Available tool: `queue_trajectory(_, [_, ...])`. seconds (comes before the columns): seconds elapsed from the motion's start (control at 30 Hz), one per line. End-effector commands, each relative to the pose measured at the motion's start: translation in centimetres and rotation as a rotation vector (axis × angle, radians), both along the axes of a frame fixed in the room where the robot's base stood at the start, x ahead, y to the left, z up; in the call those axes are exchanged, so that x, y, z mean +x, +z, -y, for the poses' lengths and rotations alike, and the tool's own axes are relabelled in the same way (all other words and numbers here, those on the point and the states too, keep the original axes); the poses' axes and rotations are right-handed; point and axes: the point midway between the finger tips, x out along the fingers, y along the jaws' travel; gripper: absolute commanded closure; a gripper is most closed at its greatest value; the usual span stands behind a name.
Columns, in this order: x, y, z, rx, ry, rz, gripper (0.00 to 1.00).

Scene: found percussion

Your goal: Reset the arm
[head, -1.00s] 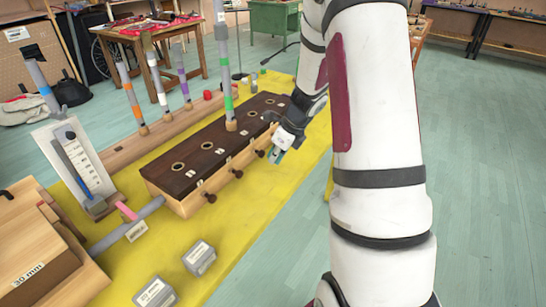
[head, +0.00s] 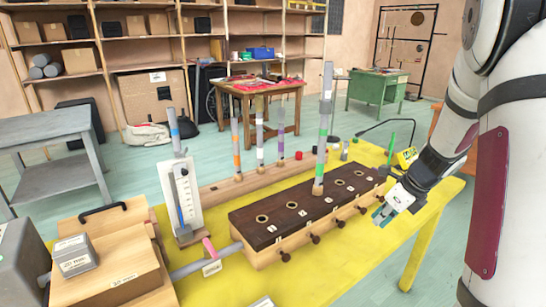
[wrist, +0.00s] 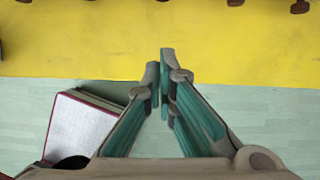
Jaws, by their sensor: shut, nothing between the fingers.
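My gripper (head: 382,214) is at the right side of the head view, above the front right part of the yellow table (head: 405,228). Its fingers are shut and empty. In the wrist view the gripper (wrist: 166,52) has its green-sided fingertips together near the table's edge, with nothing held. My white arm comes in from the right of the head view. The gripper is apart from the dark-topped wooden pipe chest (head: 262,228), just beyond its right front end.
Tubes stand upright, one green-banded (head: 323,140) in the chest. A gauge board (head: 181,200) and a wooden box (head: 110,285) stand left. A yellow device (head: 407,158) is behind my gripper. In the wrist view, a red-edged book (wrist: 80,128) lies below the table. Floor is open around it.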

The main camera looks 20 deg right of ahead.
Motion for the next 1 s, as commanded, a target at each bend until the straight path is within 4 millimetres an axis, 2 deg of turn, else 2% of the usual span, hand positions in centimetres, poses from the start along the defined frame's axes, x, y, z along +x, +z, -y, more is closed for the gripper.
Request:
queue_trajectory(0.07, [0.0, 0.4, -0.4, -0.006, 0.021, 0.004, 1.0])
queue_trajectory(0.17, [-0.3, 2.3, -2.0, -0.033, 0.122, 0.024, 1.0])
queue_trajectory(0.27, [-1.2, 5.7, -5.2, -0.091, 0.32, 0.062, 1.0])
queue_trajectory(0.37, [-3.0, 9.5, -9.0, -0.174, 0.582, 0.107, 1.0])
queue_trajectory(0.5, [-6.5, 14.1, -14.0, -0.304, 0.957, 0.165, 1.0])
queue_trajectory(0.7, [-12.8, 19.0, -19.3, -0.511, 1.479, 0.23, 1.0])
queue_trajectory(0.9, [-19.7, 22.2, -22.5, -0.743, 1.983, 0.257, 1.0])
queue_trajectory(1.0, [-22.8, 23.2, -23.1, -0.853, 2.206, 0.249, 1.0])
